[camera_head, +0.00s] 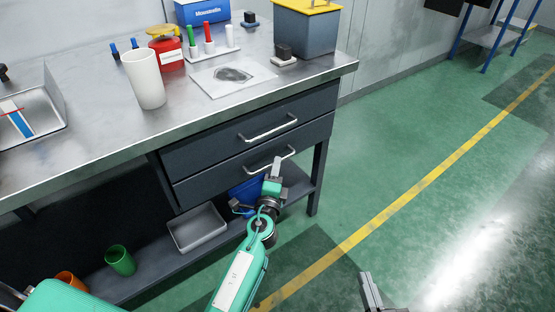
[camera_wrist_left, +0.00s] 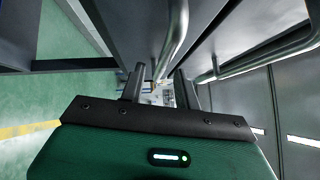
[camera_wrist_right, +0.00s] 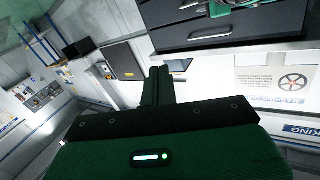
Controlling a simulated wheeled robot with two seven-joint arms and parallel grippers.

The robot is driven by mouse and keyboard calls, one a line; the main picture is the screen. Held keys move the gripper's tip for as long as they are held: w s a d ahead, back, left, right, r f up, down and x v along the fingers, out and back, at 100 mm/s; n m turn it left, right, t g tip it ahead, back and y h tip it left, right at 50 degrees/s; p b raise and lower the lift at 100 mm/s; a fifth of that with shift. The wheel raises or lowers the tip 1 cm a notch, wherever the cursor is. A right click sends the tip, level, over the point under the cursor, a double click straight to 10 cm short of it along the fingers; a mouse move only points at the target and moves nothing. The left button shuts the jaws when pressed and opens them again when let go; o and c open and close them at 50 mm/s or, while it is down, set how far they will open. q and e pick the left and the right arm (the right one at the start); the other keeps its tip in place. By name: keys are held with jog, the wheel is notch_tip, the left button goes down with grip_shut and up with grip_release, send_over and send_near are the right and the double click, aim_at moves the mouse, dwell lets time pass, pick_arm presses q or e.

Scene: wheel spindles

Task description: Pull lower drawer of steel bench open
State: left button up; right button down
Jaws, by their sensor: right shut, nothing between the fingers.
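The steel bench (camera_head: 100,130) has two dark drawers under its right end, both looking shut. The lower drawer (camera_head: 205,186) has a silver bar handle (camera_head: 252,163), partly covered by my left gripper. My left gripper (camera_head: 277,163) is at the right part of this handle. In the left wrist view its fingers (camera_wrist_left: 158,88) are apart, with the lower handle (camera_wrist_left: 174,38) running into the gap between them; contact with either finger is unclear. My right gripper (camera_head: 370,290) is shut and empty, low over the floor right of the bench; it also shows in the right wrist view (camera_wrist_right: 160,72).
The upper drawer (camera_head: 210,147) has its own handle (camera_head: 268,129) just above. A bench leg (camera_head: 318,180) stands right of the drawers. Below, a shelf holds a grey tray (camera_head: 198,228), a blue bin (camera_head: 246,192) and a green cup (camera_head: 120,260). The floor at right is clear.

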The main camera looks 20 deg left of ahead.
pick_arm(q)
jog(key=shift+w+a+r, duration=0.1)
jog(key=shift+w+a, duration=0.05)
jog(key=shift+w, duration=0.7)
jog(key=shift+w+a+r, duration=0.1)
jog(key=shift+w, duration=0.7)
grip_shut()
